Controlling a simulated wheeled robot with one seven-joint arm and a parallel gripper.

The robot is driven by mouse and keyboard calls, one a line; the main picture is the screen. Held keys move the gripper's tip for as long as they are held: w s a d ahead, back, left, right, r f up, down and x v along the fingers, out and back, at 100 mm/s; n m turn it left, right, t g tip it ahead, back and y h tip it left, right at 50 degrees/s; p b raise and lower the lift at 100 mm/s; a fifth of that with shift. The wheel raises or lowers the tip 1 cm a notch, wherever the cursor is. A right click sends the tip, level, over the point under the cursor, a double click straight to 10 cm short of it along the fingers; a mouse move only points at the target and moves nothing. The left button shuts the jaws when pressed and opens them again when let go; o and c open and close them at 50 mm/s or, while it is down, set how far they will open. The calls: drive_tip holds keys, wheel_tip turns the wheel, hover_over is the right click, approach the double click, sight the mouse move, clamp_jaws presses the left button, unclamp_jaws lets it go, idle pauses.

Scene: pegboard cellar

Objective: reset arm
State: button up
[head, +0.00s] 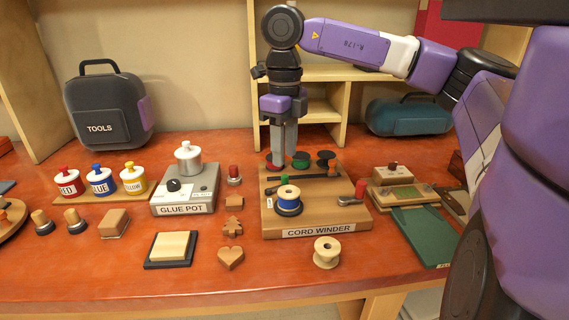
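My gripper (283,160) hangs straight down at the back left of the cord winder (330,221). Its two grey fingers are side by side, and the picture does not show clearly whether there is a gap between them. The fingertips end close to a dark-and-red disc (270,164) at the winder's back edge; I cannot tell whether they touch it. Nothing is clearly seen held. My purple arm reaches in from the right, above the table.
The glue pot (185,195) stands left of the winder. A shelf (342,115) is close behind my gripper. A teal case (408,115) stands back right.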

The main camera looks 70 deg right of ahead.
drive_tip(key=shift+r, duration=1.05)
